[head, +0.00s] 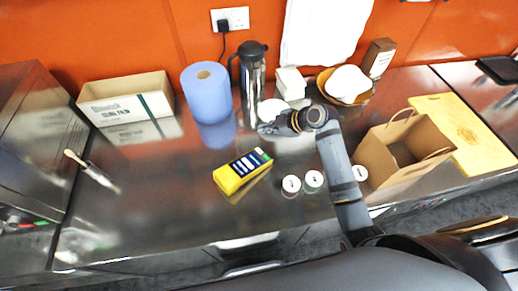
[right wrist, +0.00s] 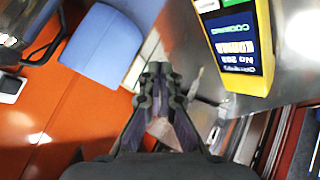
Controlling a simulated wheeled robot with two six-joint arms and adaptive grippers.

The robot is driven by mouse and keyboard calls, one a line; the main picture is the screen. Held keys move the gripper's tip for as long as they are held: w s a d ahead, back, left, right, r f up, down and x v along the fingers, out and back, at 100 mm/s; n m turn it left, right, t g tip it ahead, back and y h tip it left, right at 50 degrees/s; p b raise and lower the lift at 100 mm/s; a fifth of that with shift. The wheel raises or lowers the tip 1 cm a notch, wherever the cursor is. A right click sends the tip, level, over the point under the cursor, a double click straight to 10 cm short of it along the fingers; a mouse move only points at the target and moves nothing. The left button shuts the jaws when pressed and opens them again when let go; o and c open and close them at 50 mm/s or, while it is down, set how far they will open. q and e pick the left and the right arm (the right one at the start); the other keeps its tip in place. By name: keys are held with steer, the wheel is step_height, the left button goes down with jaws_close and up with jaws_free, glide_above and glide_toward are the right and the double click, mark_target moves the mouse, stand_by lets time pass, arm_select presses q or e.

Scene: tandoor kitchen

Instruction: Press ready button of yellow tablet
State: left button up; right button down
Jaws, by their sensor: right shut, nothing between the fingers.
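The yellow tablet (head: 230,183) lies on the steel counter, left of my right gripper and closer to the front edge. Its dark blue screen with pale lettering faces up. In the right wrist view the tablet (right wrist: 257,84) is at the upper right, cut by the top edge, with a green patch at the top of its screen. My right gripper (head: 267,128) is shut and empty, above the counter behind and right of the tablet, apart from it. Its closed fingers show in the right wrist view (right wrist: 160,78). My left gripper is in neither view.
A blue paper roll (head: 207,95), a dark flask (head: 252,80) and a white-and-green carton (head: 130,103) stand behind. Several small white-lidded jars (head: 291,184) and a brown paper bag (head: 398,155) are to the right. A brush (head: 95,172) lies left.

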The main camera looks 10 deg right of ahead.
mark_target(262, 152)
steer(key=f+b, duration=0.4)
steer(key=f, duration=0.1)
steer(key=a+f+b, duration=0.1)
steer(key=f+b, duration=0.1)
steer(key=f, duration=0.1)
steer(key=shift+s+f, duration=0.15)
steer(key=shift+s, duration=0.1)
steer(key=shift+a+f+b, duration=0.1)
steer(key=shift+f+b, duration=0.2)
steer(key=shift+b, duration=0.1)
steer(key=shift+f, duration=0.15)
stand_by(0.8)
steer(key=shift+f, duration=0.3)
steer(key=shift+s+a+f+b, duration=0.1)
steer(key=shift+f+b, duration=0.25)
steer(key=shift+b, duration=0.15)
stand_by(0.4)
stand_by(0.3)
steer(key=shift+r+p, duration=0.7)
steer(key=shift+r, duration=0.1)
